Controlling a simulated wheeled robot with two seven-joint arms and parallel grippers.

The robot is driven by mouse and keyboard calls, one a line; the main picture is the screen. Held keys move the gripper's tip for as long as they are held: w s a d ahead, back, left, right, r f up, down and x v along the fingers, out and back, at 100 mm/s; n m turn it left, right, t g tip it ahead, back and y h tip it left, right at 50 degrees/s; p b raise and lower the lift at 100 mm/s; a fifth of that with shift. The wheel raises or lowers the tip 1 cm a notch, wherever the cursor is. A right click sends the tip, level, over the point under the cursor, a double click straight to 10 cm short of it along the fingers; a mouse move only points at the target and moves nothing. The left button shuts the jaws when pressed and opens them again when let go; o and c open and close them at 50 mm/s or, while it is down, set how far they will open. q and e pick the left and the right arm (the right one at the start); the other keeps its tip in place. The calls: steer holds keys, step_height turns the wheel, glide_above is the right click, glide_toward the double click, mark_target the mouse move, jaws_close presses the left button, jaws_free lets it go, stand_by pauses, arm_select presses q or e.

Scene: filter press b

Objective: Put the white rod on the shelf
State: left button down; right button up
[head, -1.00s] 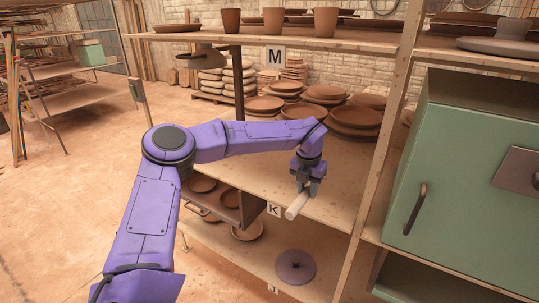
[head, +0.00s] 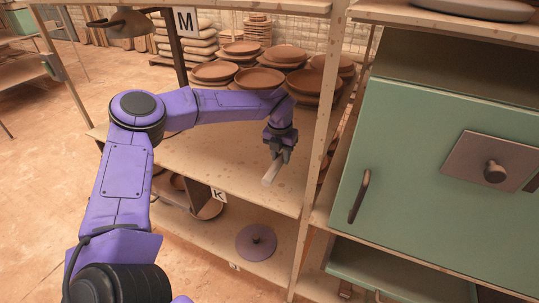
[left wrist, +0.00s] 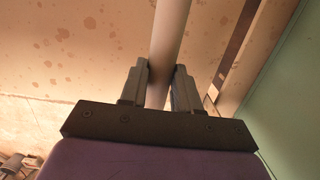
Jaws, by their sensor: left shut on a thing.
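My left gripper (head: 277,156) is shut on the white rod (head: 271,173), with its fingers on either side of it. The rod sticks out below the gripper, tilted, above the front part of the middle shelf board (head: 215,165). Whether it touches the board I cannot tell. In the left wrist view the rod (left wrist: 170,40) runs up between the two fingers (left wrist: 160,85), with the spotted shelf board behind it. My right gripper is not in view.
Stacks of brown plates (head: 260,82) fill the back of the middle shelf. A wooden post (head: 322,120) and a green cabinet (head: 430,165) stand to the right. A purple lidded disc (head: 256,242) lies on the lower shelf. The board's front left is clear.

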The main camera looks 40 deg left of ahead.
mark_target(282, 175)
arm_select(q)
steer(key=f, duration=0.2)
steer(key=w+f, duration=0.1)
steer(key=f, duration=0.1)
steer(key=f+p, duration=0.1)
steer(key=f, duration=0.1)
steer(key=shift+w+f, duration=0.2)
steer(key=shift+w, duration=0.2)
steer(key=shift+s+f, duration=0.1)
steer(key=shift+s+r, duration=0.25)
steer(key=shift+s, duration=0.1)
steer(key=shift+f, duration=0.2)
steer(key=c, duration=0.8)
jaws_free()
steer(key=shift+w+f, duration=0.1)
steer(key=shift+w, duration=0.1)
steer(key=shift+s+r, duration=0.1)
steer(key=shift+r, duration=0.15)
steer(key=r, duration=0.4)
steer(key=s+r+b, duration=0.1)
steer(key=r, duration=0.3)
steer(key=r+b, duration=0.1)
steer(key=r, duration=0.3)
steer(key=shift+s+d, duration=0.15)
steer(key=shift+s, duration=0.05)
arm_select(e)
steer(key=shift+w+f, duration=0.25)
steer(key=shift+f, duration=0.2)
